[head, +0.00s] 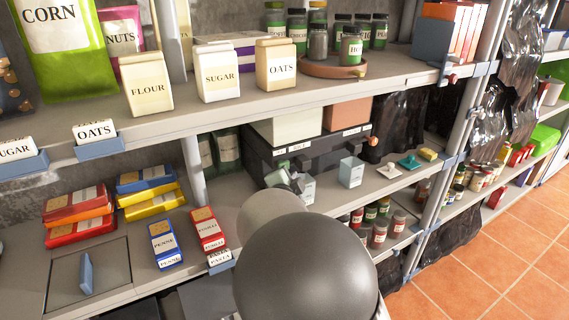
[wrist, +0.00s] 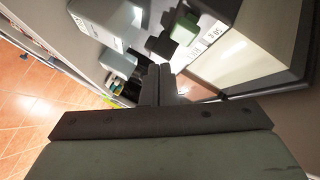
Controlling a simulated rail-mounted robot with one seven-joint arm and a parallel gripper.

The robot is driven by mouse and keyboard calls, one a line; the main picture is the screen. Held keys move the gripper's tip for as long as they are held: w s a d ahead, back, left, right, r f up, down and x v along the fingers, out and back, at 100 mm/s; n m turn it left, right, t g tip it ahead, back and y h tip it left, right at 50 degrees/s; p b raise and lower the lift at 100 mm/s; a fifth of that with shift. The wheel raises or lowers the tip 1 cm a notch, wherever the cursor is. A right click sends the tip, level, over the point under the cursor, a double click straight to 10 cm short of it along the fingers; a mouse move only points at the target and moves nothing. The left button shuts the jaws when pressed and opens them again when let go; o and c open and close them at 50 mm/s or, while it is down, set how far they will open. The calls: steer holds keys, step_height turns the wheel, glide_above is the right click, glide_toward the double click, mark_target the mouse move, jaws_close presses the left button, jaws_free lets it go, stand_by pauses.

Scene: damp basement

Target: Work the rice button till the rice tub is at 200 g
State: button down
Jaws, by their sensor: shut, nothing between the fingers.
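My gripper (wrist: 158,88) is shut and empty in the wrist view, its fingers pointing at the dispenser's front. In the head view my grey arm hides most of it. The dark dispenser (head: 260,155) stands on the middle shelf with a cream hopper (head: 290,126) and a reddish one (head: 349,113). A green block (wrist: 185,30) with dark parts beside it sits on its front, just beyond my fingertips; I cannot tell whether it is the rice button. A pale tub (head: 303,188) stands below, and another (head: 350,171) to the right.
Flour (head: 147,84), sugar (head: 218,71) and oats (head: 275,64) packets line the shelf above. Teal and yellow items (head: 411,162) lie right of the tubs. Spice jars (head: 379,232) stand lower down. The tiled floor (head: 500,260) at right is clear.

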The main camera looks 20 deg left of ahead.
mark_target(282, 164)
steer(key=shift+w+a+p, duration=0.35)
steer(key=shift+w+a, duration=0.4)
steer(key=shift+a, duration=0.1)
steer(key=shift+a, duration=0.1)
stand_by(1.5)
steer(key=shift+w+a, duration=0.25)
steer(key=shift+w+a+p, duration=0.4)
steer(key=shift+a+p, duration=0.1)
steer(key=shift+p, duration=0.05)
stand_by(0.8)
stand_by(0.4)
steer(key=shift+s+d+b, duration=0.7)
steer(key=shift+d, duration=0.1)
steer(key=shift+d, duration=0.1)
